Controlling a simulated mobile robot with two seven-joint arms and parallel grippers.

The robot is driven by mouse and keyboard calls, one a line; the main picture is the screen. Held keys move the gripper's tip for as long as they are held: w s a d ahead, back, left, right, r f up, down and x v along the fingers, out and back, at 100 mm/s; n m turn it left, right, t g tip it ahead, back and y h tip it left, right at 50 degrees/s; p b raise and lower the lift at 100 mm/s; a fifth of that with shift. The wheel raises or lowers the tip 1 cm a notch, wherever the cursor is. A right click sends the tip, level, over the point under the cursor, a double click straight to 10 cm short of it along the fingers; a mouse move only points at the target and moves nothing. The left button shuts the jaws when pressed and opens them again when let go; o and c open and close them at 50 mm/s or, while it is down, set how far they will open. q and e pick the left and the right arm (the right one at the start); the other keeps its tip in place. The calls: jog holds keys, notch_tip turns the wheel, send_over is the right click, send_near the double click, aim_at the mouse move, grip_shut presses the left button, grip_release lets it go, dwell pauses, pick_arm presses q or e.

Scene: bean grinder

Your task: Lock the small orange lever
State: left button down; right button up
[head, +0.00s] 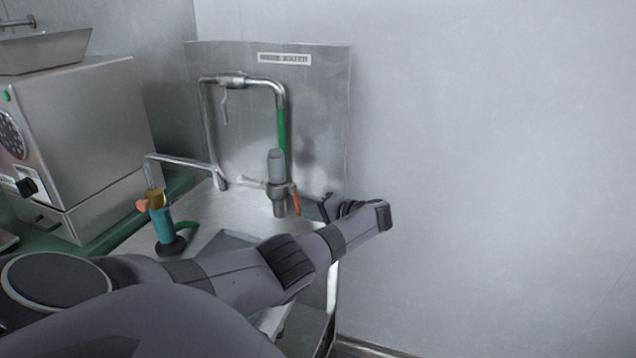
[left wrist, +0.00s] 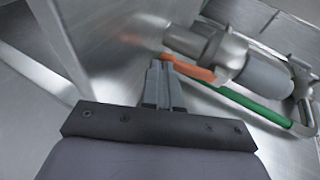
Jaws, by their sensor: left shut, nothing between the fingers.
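The small orange lever (head: 296,201) hangs down beside the metal valve (head: 279,192) on the pipe, under a grey cylinder (head: 275,166). In the left wrist view the orange lever (left wrist: 190,69) extends from the metal fitting (left wrist: 197,42) toward my fingertips. My left gripper (head: 327,206) is just right of the lever in the head view. In the left wrist view my left gripper (left wrist: 161,66) is shut and empty, its tips right at the lever's free end; I cannot tell whether they touch. My right gripper is not in view.
A steel back panel (head: 330,120) stands behind the bent pipe with its green section (head: 282,130). A teal tool (head: 162,222) with an orange knob stands left on the counter. A steel grinder box (head: 85,130) is further left. The wall side at right is clear.

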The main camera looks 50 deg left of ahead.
pick_arm(q)
jog(key=shift+s+a+f, duration=0.1)
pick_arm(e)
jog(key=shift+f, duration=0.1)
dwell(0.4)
pick_arm(q)
jog(key=shift+r+p, duration=0.8)
jog(key=shift+r, duration=0.1)
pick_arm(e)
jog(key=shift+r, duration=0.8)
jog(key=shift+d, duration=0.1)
